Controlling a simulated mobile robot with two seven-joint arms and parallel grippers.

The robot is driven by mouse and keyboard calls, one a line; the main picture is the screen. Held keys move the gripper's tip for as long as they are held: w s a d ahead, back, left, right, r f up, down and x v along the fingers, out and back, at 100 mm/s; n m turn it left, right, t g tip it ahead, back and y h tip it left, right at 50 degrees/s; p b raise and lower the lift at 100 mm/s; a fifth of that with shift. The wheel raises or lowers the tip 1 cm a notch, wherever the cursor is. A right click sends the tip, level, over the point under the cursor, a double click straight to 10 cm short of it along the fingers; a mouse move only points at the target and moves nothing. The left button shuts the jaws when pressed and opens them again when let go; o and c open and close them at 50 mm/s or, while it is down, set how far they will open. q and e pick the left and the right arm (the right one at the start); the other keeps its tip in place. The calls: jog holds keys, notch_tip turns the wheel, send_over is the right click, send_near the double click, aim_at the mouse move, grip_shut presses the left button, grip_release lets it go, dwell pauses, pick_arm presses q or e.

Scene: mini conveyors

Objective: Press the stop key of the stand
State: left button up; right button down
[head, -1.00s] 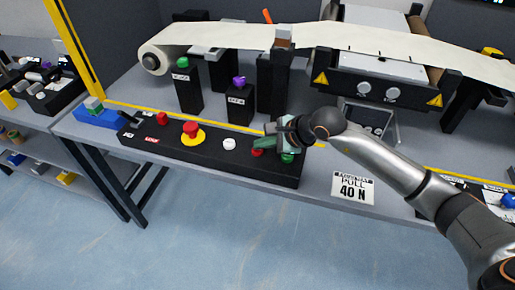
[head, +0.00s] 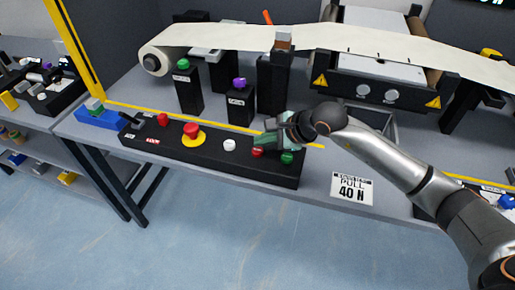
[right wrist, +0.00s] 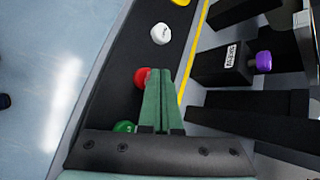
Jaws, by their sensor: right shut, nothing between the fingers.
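The stand's black key panel (head: 212,160) lies along the table's front edge. It carries a red key (head: 257,152), a green key (head: 287,158) and a white key (head: 229,145). Further left is a large red mushroom button (head: 191,130) on a yellow disc. My right gripper (head: 259,140), with green fingers, is shut and empty just behind the red key. In the right wrist view, the fingertips (right wrist: 162,73) overlap the right edge of the red key (right wrist: 141,77); contact cannot be told. The green key (right wrist: 124,126) is partly hidden. My left gripper is out of view.
Behind the panel stand a black post with a green button (head: 183,64) and one with a purple knob (head: 239,84). A paper web (head: 220,37) runs above them. A sign reading 40 N (head: 351,188) is at the table's front, right of the panel.

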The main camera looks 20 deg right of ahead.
aim_at(262, 151)
jog(key=shift+r+p, duration=1.35)
jog(key=shift+r, duration=1.2)
jog(key=shift+f, duration=0.1)
